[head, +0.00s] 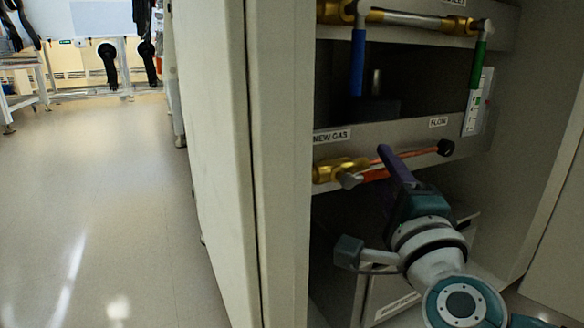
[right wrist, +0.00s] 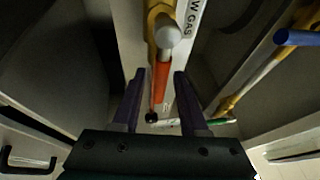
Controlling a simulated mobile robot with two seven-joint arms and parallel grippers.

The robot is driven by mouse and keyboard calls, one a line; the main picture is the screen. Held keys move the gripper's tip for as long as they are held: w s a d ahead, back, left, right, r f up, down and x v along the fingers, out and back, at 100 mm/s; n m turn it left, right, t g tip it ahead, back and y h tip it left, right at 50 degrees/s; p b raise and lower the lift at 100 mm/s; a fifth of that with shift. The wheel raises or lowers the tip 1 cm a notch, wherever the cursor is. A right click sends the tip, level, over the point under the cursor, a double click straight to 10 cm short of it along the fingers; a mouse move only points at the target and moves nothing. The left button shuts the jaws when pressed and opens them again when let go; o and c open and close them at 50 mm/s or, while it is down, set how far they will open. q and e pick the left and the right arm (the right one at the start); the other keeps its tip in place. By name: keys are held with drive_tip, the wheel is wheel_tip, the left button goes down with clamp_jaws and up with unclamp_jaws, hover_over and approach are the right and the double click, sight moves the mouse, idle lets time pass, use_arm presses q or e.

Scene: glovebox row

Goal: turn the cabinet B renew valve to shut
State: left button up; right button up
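The renew valve has a brass body (head: 340,168) on the lower grey rail inside the cabinet, under a partly hidden label reading "NEW GAS" (head: 331,136). Its orange lever (head: 374,176) points right, roughly along the rail and thin copper-coloured pipe. My right gripper (head: 388,158) is at the lever, its purple finger hiding part of it. In the right wrist view, the orange lever (right wrist: 161,80) shows between the two open fingers (right wrist: 159,78), with a gap on each side. The grey pivot cap (right wrist: 168,34) lies beyond the fingertips. My left gripper is out of view.
Above is another rail with a blue handle (head: 357,62) and a green handle (head: 479,62). A "FLOW" label (head: 438,122) and black knob (head: 446,147) are to the right. The cabinet's pale edge (head: 280,160) stands close on the left; open floor (head: 100,200) lies beyond.

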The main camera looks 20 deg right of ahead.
clamp_jaws()
idle(1.2)
